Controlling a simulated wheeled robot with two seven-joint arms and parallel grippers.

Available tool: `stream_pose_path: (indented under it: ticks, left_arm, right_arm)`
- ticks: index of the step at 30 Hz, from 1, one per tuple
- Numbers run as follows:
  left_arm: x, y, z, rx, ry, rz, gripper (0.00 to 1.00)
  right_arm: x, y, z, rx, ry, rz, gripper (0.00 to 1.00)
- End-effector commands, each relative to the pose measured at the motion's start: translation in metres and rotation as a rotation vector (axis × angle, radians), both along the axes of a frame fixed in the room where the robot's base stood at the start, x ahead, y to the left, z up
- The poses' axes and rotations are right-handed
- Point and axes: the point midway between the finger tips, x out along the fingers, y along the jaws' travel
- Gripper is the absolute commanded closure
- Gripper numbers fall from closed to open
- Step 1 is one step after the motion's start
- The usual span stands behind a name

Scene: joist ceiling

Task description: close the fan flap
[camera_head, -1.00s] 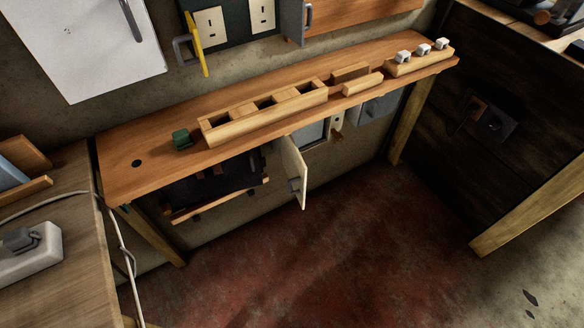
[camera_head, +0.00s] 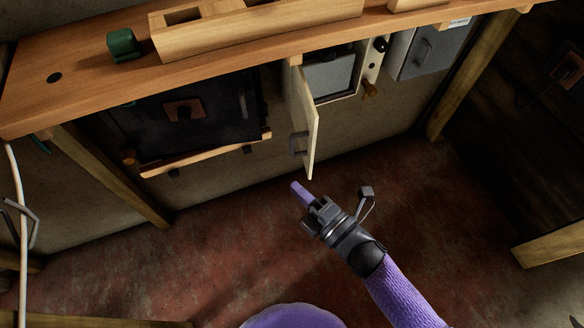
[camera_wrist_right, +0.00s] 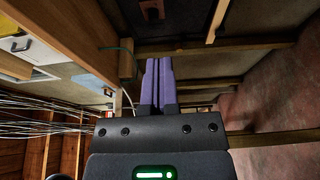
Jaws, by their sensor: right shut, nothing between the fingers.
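A pale flap (camera_head: 303,110) hangs under the workbench and stands open, swung out from the wall towards me. It has a small grey handle (camera_head: 298,143) on its left face. To its right is the opening with a grey panel (camera_head: 330,74). My right gripper (camera_head: 298,188) is just below and in front of the flap's lower edge, apart from it as far as I can see. Its purple fingers are shut with nothing between them; they also show together in the right wrist view (camera_wrist_right: 157,85). My left gripper is not in view.
The wooden workbench (camera_head: 75,95) runs above the flap. A dark box (camera_head: 190,110) with a wooden ledge is left of the flap, a grey box (camera_head: 428,52) right of it. Bench legs stand at both sides. The reddish floor (camera_head: 240,225) is open.

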Motion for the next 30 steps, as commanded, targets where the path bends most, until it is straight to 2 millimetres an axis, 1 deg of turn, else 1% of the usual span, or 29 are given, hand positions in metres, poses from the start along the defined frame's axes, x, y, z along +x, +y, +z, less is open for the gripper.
stream_pose_path:
  ticks: [6, 13, 15, 20, 24, 30]
  left_arm:
    - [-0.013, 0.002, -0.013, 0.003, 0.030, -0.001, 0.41]
    - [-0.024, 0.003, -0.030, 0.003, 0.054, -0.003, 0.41]
    - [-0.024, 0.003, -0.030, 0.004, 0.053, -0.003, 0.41]
    - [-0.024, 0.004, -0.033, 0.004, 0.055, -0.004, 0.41]
    - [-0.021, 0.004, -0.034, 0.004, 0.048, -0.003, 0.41]
    - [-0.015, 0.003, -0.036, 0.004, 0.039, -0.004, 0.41]
  right_arm:
    - [0.035, 0.028, -0.002, 0.003, 0.003, -0.001, 1.00]
    - [0.073, 0.058, -0.004, 0.005, 0.009, -0.003, 1.00]
    - [0.076, 0.041, -0.002, -0.003, 0.007, -0.005, 1.00]
    - [0.082, 0.023, -0.001, 0.000, 0.009, -0.005, 1.00]
    - [0.084, 0.018, 0.000, 0.002, 0.009, -0.005, 1.00]
    - [0.084, 0.017, 0.001, 0.003, 0.010, -0.005, 1.00]
